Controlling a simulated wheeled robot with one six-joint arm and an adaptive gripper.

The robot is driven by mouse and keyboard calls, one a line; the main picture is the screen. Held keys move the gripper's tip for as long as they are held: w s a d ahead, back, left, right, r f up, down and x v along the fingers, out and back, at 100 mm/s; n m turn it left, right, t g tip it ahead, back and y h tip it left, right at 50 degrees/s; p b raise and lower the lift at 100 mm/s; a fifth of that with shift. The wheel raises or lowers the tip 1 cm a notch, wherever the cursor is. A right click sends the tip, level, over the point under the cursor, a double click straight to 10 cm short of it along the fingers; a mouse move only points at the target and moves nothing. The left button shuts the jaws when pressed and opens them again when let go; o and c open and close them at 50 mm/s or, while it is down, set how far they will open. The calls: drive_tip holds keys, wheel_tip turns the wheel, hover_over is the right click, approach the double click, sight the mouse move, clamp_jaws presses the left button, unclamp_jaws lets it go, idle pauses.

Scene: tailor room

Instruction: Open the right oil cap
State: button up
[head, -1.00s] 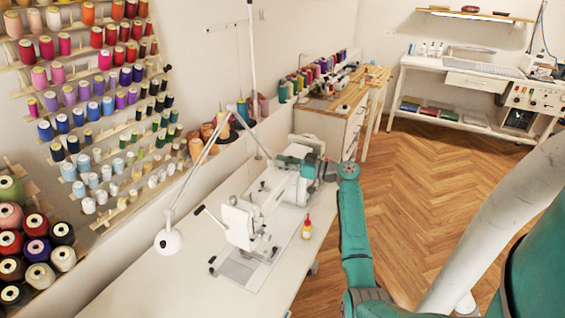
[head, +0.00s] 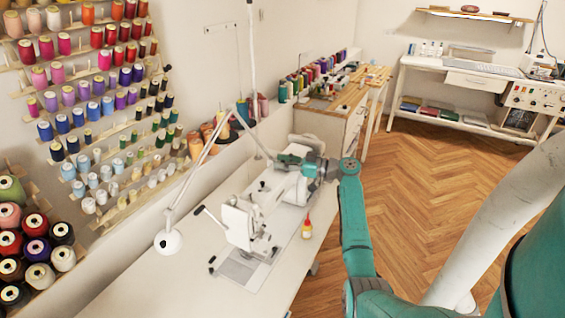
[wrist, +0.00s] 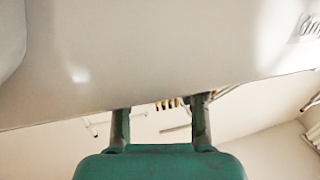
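The white sewing machine (head: 240,225) stands on the white table. In the head view my gripper (head: 283,160) is over the machine's far end, with its teal body close to the white casing. In the wrist view the two fingers of my gripper (wrist: 160,112) are apart with nothing between them, so it is open. Their tips lie at the lower edge of a large smooth white surface, apparently the machine casing (wrist: 160,50). Whether they touch it I cannot tell. I cannot make out the right oil cap in either view; it is too small or hidden.
A small bottle with a red tip (head: 307,228) stands right of the machine on the white table (head: 190,275). A white lamp (head: 168,241) stands at its left. Thread racks (head: 105,150) line the wall. The wooden floor (head: 430,190) at right is clear.

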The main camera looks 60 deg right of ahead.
wheel_tip(320, 180, up, 10)
idle(0.7)
idle(0.5)
